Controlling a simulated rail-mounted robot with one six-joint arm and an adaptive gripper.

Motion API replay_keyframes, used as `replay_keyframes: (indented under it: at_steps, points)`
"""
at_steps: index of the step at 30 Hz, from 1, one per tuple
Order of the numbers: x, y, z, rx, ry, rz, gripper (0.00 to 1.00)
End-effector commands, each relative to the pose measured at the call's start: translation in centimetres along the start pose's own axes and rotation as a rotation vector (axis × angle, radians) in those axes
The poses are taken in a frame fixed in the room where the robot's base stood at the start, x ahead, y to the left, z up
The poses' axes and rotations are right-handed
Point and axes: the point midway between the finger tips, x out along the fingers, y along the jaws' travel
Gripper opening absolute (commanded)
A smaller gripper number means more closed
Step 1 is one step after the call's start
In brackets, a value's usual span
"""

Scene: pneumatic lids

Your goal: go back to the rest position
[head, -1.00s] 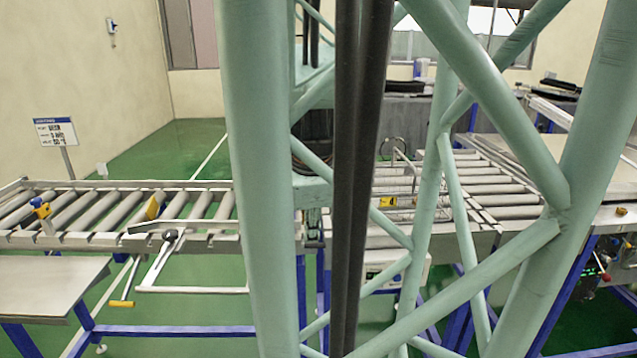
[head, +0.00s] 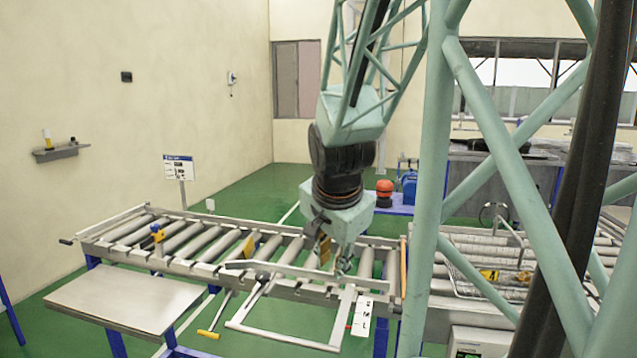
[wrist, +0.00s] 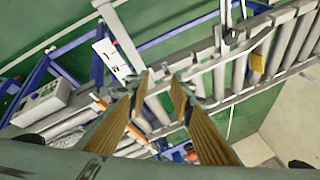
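My gripper (head: 335,262) hangs from the arm over the right end of the left roller conveyor (head: 190,238). In the wrist view my gripper (wrist: 162,82) shows two yellow-brown fingers with grey tips. The tips are apart, with a gap between them, and nothing is held. The conveyor rollers and rail (wrist: 235,55) lie below it. How high my gripper is above the rollers is hard to tell.
A metal side table (head: 125,297) stands at the front left. A sign (head: 178,168) stands behind the conveyor. A red-orange round object (head: 384,187) is on a blue stand behind my arm. A second conveyor section (head: 480,265) is at the right. Green floor is open behind.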

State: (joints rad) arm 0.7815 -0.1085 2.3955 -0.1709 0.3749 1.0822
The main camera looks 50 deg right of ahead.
Motion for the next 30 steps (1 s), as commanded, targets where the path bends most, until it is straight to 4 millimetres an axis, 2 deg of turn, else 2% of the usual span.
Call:
replay_keyframes:
  at_steps: [1,9,30]
  points:
    - [-0.4,-0.9,0.5,-0.044,-0.002,-0.009,0.21]
    - [-1.4,-4.8,3.3,-0.291,-0.014,-0.034,0.21]
    - [-5.0,-13.7,11.9,-0.92,-0.014,-0.116,0.21]
